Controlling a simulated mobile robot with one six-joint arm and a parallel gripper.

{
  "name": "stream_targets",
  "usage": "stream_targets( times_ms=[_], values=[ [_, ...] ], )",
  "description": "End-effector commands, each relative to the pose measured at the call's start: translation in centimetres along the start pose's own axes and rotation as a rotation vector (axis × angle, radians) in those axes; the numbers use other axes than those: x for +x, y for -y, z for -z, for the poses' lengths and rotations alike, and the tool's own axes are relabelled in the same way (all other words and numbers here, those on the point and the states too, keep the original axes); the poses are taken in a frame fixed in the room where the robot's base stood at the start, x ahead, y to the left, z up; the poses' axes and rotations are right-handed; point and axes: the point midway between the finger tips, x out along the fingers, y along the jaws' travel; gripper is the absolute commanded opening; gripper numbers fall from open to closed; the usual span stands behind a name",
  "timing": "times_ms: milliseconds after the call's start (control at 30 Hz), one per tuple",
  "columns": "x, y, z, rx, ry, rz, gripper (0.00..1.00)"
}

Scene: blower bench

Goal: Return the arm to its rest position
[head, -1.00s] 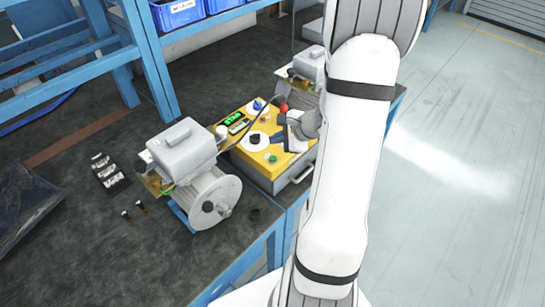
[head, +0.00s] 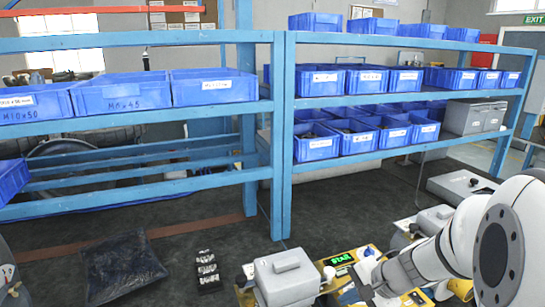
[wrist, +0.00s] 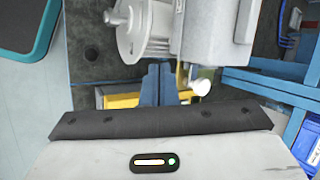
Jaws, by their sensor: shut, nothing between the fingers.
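My gripper (wrist: 158,84) shows in the wrist view with its two blue-grey fingers together and nothing between them. In the wrist view the fingers are in front of the grey blower (wrist: 205,30) and its white reel (wrist: 142,28); I cannot tell whether they touch anything. In the head view my white arm fills the lower right corner, with its wrist over the yellow control box (head: 345,270). The fingertips are hard to make out there. The grey blower also shows at the bottom of the head view (head: 287,277).
Blue shelving (head: 280,140) with several blue bins (head: 212,87) stands behind the bench. A green lit display (head: 341,259) is on the yellow box.

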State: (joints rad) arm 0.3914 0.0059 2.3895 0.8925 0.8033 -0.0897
Motion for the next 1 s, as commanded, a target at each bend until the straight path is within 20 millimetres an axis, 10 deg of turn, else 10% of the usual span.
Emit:
stream_targets(
  times_ms=[333,1000],
  values=[
    [-5.9,-2.1,-9.9,-0.728,-0.064,-0.327,0.00],
    [-9.4,-3.9,-11.3,-1.023,-0.171,-0.489,0.00]
  ],
)
